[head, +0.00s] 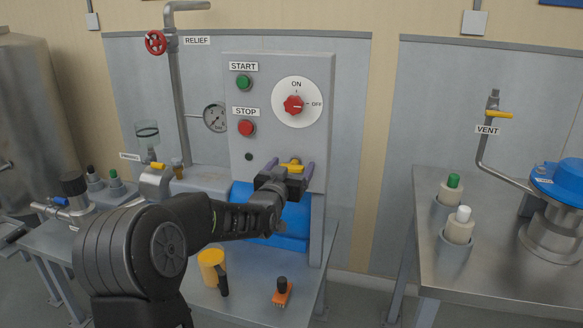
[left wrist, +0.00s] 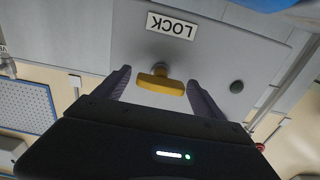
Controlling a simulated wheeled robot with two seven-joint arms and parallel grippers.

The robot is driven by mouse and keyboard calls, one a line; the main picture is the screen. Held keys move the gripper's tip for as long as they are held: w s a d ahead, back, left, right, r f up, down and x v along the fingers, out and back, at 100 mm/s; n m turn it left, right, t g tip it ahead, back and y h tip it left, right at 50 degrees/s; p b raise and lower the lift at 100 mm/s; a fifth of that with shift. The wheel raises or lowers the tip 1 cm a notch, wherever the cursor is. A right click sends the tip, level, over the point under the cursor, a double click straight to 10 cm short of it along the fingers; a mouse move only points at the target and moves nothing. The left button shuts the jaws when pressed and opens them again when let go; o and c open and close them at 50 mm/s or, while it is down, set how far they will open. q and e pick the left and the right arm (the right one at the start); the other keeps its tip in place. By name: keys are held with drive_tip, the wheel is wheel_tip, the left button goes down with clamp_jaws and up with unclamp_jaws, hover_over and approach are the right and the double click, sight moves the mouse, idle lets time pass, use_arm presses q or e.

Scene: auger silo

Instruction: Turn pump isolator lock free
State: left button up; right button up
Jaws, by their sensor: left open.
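The pump isolator lock is a yellow T-shaped handle (left wrist: 161,82) on the grey panel, beside a LOCK label (left wrist: 171,25) that appears upside down in the left wrist view. In the head view the yellow handle (head: 292,165) shows just beyond my gripper, low on the grey control box (head: 270,130). My left gripper (head: 285,174) is open, with one finger on each side of the handle. In the left wrist view, gaps show between the handle and both fingers of the gripper (left wrist: 157,84). My right gripper is not in view.
Above are a red rotary ON/OFF switch (head: 293,105), a green START button (head: 244,83) and a red STOP button (head: 246,128). A blue motor (head: 290,218) lies below the handle. A yellow mug (head: 211,267) and an orange-based block (head: 282,292) stand on the bench.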

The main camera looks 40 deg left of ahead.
use_arm(q)
drive_tip(key=shift+c, duration=0.4)
drive_tip(key=c, duration=1.3)
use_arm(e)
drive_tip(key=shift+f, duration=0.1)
